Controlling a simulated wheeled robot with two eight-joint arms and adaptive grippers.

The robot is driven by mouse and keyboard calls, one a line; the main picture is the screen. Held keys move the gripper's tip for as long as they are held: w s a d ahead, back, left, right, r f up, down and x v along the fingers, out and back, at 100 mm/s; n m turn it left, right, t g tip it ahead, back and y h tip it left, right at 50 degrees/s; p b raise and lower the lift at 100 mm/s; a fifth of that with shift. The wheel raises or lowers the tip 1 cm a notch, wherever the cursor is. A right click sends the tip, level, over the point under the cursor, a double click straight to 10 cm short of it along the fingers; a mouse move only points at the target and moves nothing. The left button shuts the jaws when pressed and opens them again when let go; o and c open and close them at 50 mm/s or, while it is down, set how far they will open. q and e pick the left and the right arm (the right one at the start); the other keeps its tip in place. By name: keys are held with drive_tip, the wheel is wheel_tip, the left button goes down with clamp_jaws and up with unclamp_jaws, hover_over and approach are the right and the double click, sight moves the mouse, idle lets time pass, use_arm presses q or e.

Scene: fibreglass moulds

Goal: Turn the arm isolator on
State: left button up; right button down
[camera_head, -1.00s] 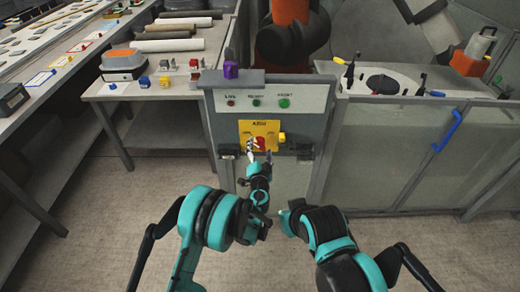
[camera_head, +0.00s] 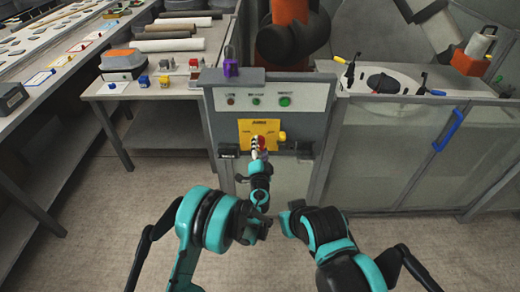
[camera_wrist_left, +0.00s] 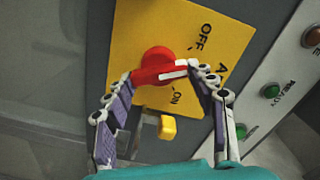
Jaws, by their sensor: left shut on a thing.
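The arm isolator is a yellow plate (camera_head: 246,128) on the grey panel, with a red rotary handle (camera_head: 263,141) on it. In the left wrist view the plate (camera_wrist_left: 213,40) shows OFF and ON marks. The red handle (camera_wrist_left: 155,58) has a white stripe, which points between those marks. My left gripper (camera_head: 257,150) is at the handle. In the left wrist view its two fingers (camera_wrist_left: 162,73) are shut on the handle from both sides. Of my right arm only links show in the head view; its gripper is not visible.
Above the isolator are several indicator lamps, with a green one (camera_head: 285,101) at right. A purple lamp (camera_head: 231,68) tops the panel. A yellow block (camera_wrist_left: 168,128) is close to the fingers. A bench (camera_head: 150,92) stands left; a fenced cell (camera_head: 395,150) stands right.

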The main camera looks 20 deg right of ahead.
use_arm(q)
drive_tip(key=m, duration=0.3)
drive_tip(key=shift+m, duration=0.4)
drive_tip(key=m, duration=0.3)
drive_tip(key=shift+f+m, duration=0.1)
drive_tip(key=shift+m, duration=0.2)
drive_tip(key=m, duration=0.3)
drive_tip(key=shift+f+m, duration=0.1)
drive_tip(key=shift+m, duration=2)
drive_tip(key=o, duration=1.2)
drive_tip(key=shift+w+f, duration=0.1)
drive_tip(key=shift+c, duration=0.2)
